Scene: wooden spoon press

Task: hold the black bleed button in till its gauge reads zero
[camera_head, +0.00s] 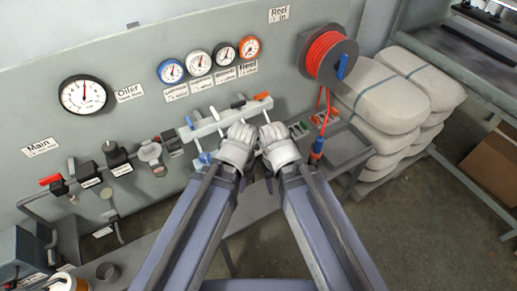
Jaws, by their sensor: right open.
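A pale manifold bar (203,132) is fixed low on the grey panel, with a row of small coloured parts along it. A black part (238,103) sits between a white one and an orange one (262,96); I cannot tell whether it is pressed. The black-rimmed gauge (224,54) is above, in a row of gauges; its needle is too small to read. My left gripper (240,131) and right gripper (273,131) are side by side in front of the bar's right part, which they partly hide. The right is open; the left's jaws are not clear. Contact cannot be told.
A large black gauge (85,95) and several valves, one with a red handle (51,180), are at left. An orange hose reel (328,57) hangs at right, its hose reaching down beside my right gripper. Pale sacks (384,93) are stacked further right.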

